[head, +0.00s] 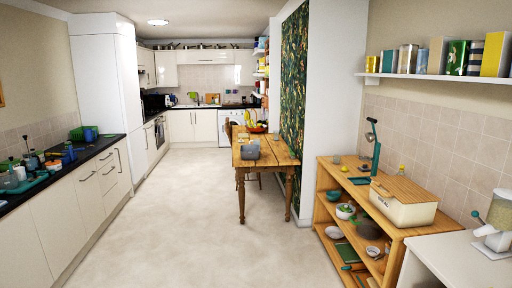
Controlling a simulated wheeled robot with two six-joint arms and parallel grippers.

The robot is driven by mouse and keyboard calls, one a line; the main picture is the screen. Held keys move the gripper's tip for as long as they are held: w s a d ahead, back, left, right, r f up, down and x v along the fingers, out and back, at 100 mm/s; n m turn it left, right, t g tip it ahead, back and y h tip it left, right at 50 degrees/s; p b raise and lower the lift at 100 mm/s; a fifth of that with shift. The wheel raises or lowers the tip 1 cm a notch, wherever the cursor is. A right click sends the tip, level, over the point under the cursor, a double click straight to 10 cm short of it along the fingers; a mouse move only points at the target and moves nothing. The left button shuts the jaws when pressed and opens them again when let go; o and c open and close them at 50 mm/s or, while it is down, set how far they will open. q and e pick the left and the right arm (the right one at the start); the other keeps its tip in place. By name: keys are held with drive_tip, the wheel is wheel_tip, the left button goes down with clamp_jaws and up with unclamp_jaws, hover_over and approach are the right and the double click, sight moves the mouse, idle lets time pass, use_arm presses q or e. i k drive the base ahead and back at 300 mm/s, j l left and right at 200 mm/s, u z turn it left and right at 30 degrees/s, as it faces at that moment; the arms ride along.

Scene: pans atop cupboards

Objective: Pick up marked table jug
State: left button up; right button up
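The wooden table (282,152) stands in the middle distance, right of centre, with its legs on the floor. A grey-blue vessel (250,151) sits near its front left corner; it is too small to tell whether it is a jug. A fruit bowl (257,129) with yellow and orange fruit is farther back on the table. Small items beside the bowl are too small to make out. I see no clear mark on anything. Neither of my grippers shows in the head view.
A wide pale floor (180,205) is clear up to the table. A dark-topped counter (95,148) with crockery runs along the left. A wooden shelf unit (318,213) with a cream bread bin (402,207) stands at the right. A chair is partly hidden behind the table.

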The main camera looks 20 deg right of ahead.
sight(255, 141)
drive_tip(key=z, duration=0.45)
drive_tip(key=i, duration=0.6)
drive_tip(key=i+l, duration=0.1)
drive_tip(key=i, duration=2.1)
drive_tip(key=i+l, duration=0.1)
drive_tip(key=i, duration=2.1)
drive_tip(key=i+l, duration=0.1)
drive_tip(key=i, duration=2.15)
